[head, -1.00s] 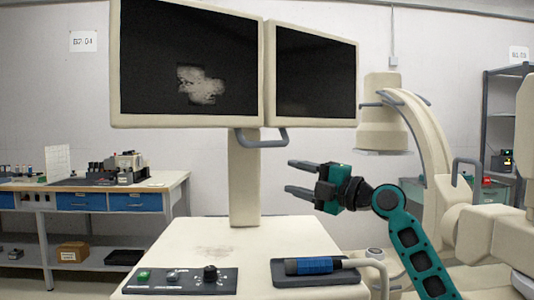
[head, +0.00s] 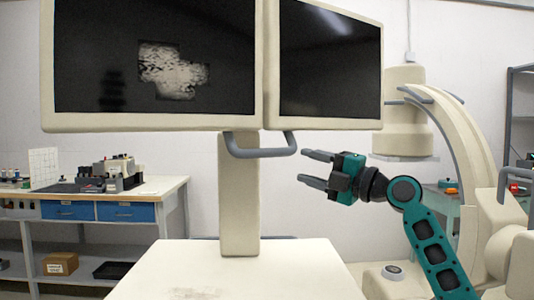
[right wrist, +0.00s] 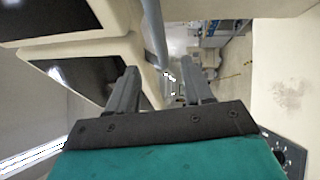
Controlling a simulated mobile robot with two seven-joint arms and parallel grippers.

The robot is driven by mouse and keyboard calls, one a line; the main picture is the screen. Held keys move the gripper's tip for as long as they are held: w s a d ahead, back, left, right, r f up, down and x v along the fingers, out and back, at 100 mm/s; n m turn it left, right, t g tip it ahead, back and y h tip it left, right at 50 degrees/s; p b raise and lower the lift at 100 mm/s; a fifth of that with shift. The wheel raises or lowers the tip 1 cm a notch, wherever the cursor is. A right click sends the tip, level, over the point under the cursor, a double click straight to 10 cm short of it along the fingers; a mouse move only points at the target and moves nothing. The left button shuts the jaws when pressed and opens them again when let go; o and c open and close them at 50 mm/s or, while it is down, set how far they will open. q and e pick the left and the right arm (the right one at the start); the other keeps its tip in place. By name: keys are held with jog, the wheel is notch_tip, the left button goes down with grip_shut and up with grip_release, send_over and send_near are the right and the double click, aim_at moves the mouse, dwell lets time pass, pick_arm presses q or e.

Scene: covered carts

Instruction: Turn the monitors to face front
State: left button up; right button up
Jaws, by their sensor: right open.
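Two dark-screened monitors with cream frames stand side by side on a cream column. The left monitor (head: 153,124) is the larger and shows a grey patch; the right monitor (head: 330,123) is angled away from it. A grey handle (head: 262,153) hangs below them near the column; it also shows in the right wrist view (right wrist: 154,30). My right gripper (head: 318,169) is open and empty, to the right of the handle and apart from it, fingers pointing left. In the right wrist view its fingers (right wrist: 160,88) show spread, with the monitor undersides at upper left. My left gripper is not in view.
The cream cart top (head: 240,272) lies below the monitors. A C-shaped cream machine (head: 465,140) stands at the right behind my right arm. A workbench with blue drawers (head: 126,212) stands at the left. The space between gripper and handle looks clear.

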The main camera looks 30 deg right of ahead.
aim_at(270, 154)
jog(key=p+x, duration=0.4)
jog(key=x, duration=0.7)
jog(key=shift+w+a+r, duration=0.1)
jog(key=shift+w+r, duration=0.1)
jog(key=shift+w, duration=0.05)
jog(key=shift+w+a, duration=0.2)
jog(key=shift+w, duration=0.45)
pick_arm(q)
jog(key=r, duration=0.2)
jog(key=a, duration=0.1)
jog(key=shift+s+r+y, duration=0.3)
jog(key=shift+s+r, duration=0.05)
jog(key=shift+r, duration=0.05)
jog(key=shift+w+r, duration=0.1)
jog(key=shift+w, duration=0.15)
pick_arm(e)
grip_shut()
